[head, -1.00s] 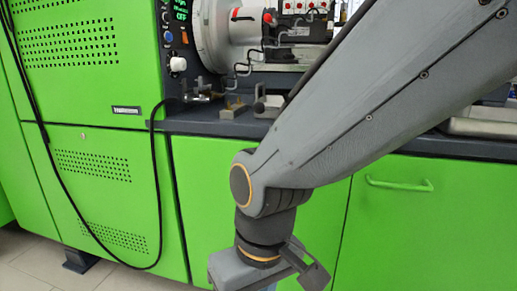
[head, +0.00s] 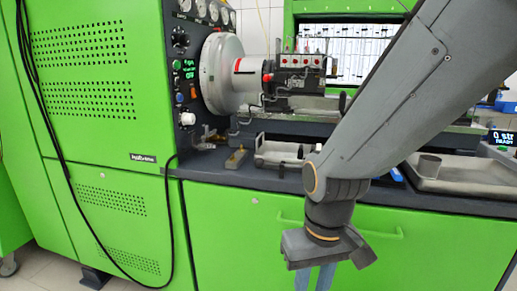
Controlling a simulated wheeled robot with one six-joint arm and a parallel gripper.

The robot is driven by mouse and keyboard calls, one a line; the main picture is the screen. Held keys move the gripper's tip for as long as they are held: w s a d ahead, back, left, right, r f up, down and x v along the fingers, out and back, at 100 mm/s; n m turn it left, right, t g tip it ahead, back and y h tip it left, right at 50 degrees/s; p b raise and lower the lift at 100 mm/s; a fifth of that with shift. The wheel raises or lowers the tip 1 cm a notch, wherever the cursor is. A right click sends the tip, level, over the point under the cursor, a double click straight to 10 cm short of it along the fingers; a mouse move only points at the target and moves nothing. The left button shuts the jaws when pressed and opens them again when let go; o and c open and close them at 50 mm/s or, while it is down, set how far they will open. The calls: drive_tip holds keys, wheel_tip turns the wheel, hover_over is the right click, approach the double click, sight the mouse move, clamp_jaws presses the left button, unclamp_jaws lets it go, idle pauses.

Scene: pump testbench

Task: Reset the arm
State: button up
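My grey arm comes in from the upper right and bends down at the wrist in front of the green bench (head: 250,225). My gripper (head: 315,278) hangs below the wrist and points down, in front of the green cabinet door, below the worktop's front edge. Its two blue-grey fingers show side by side and are cut off by the bottom of the picture, so the tips are hidden. I see nothing held between them, but cannot judge the gap.
The dark worktop (head: 225,175) carries a small grey tray (head: 275,150) and a brass piece (head: 236,158). The pump (head: 298,75) sits beside the big round drum (head: 222,75). A metal basin (head: 460,176) is at right. A black cable (head: 172,225) hangs at left.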

drive_tip(key=s+d+r+m+p, duration=0.2)
drive_tip(key=d+r+p, duration=0.7)
drive_tip(key=r+p, duration=0.2)
drive_tip(key=shift+d+m+h+p, duration=0.15)
drive_tip(key=shift+m+h+p, duration=0.15)
drive_tip(key=shift+p, duration=0.25)
